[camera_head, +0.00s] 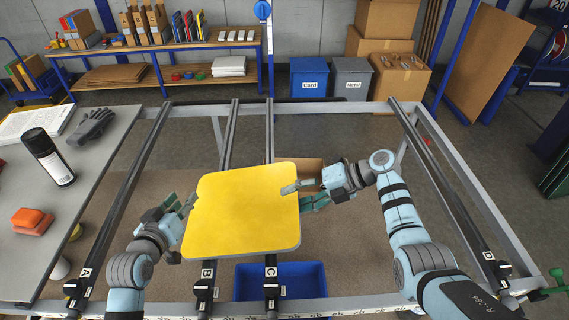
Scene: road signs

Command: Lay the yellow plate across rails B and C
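The yellow plate (243,212) is a flat panel with rounded corners, slightly turned, above the middle of the frame. It covers the middle stretch of rail B (230,135) and rail C (269,135), which show beyond and in front of it. My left gripper (188,205) is shut on the plate's left edge. My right gripper (298,192) is shut on its right edge, one finger on top and the other partly hidden below. I cannot tell whether the plate touches the rails or is held above them.
Rail A (142,160) lies left and rail D (450,180) lies right on the frame. A blue bin (281,283) and a cardboard box (300,168) sit below rail level. A grey side table (30,180) holds a black spray can (48,157), glove (92,125) and orange block (31,221).

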